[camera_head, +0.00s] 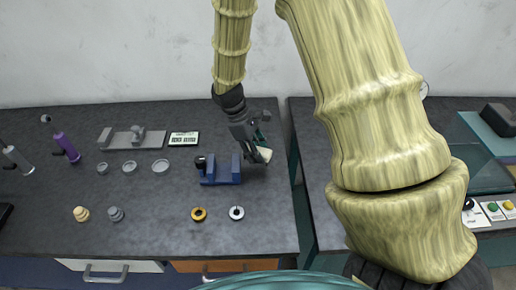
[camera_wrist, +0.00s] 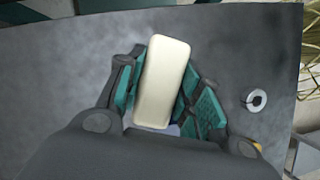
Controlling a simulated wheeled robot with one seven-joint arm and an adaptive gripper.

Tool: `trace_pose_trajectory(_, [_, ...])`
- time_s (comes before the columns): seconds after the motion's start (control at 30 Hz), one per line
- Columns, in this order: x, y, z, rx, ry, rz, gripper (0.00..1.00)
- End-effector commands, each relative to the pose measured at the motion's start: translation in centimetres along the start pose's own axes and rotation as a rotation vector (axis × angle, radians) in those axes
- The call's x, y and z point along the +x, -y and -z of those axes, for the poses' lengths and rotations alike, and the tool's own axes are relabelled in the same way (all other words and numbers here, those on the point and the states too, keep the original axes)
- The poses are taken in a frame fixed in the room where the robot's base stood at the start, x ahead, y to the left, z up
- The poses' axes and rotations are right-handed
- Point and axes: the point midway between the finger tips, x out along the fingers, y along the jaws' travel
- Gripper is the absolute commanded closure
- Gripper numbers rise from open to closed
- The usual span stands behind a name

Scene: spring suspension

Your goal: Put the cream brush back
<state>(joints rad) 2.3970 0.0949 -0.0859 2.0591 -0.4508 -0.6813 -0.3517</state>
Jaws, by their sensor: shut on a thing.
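The cream brush (camera_wrist: 165,82) is a pale rounded block held between the teal finger pads of my gripper (camera_wrist: 160,100) in the wrist view. In the head view, my gripper (camera_head: 258,146) points down at the right part of the dark table, and the brush (camera_head: 265,155) shows as a small cream end at its tip. I cannot tell whether the brush touches the table. The gripper is just right of a blue fixture (camera_head: 222,172).
A gold ring (camera_head: 198,214) and a silver ring (camera_head: 236,212) lie in front of the fixture. A label plate (camera_head: 184,138), a grey rail fixture (camera_head: 118,139), several shallow dishes and a purple-handled tool (camera_head: 67,146) are further left. A gap separates the right-hand table.

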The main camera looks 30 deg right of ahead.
Motion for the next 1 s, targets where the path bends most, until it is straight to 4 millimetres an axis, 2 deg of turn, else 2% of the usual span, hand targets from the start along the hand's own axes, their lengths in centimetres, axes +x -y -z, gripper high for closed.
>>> trace_pose_trajectory(0.1, [-0.2,-1.9,0.5,0.001,0.001,0.001,0.87])
trace_pose_trajectory(0.27, [-0.1,-3.1,1.0,0.0,0.0,0.0,0.87])
trace_pose_trajectory(0.47, [0.4,-3.3,1.2,-0.001,0.002,0.001,0.87])
trace_pose_trajectory(0.8, [3.0,-3.3,2.3,-0.001,0.0,-0.001,0.87])
trace_pose_trajectory(1.0, [3.2,-3.2,2.4,-0.001,0.0,-0.001,0.87])
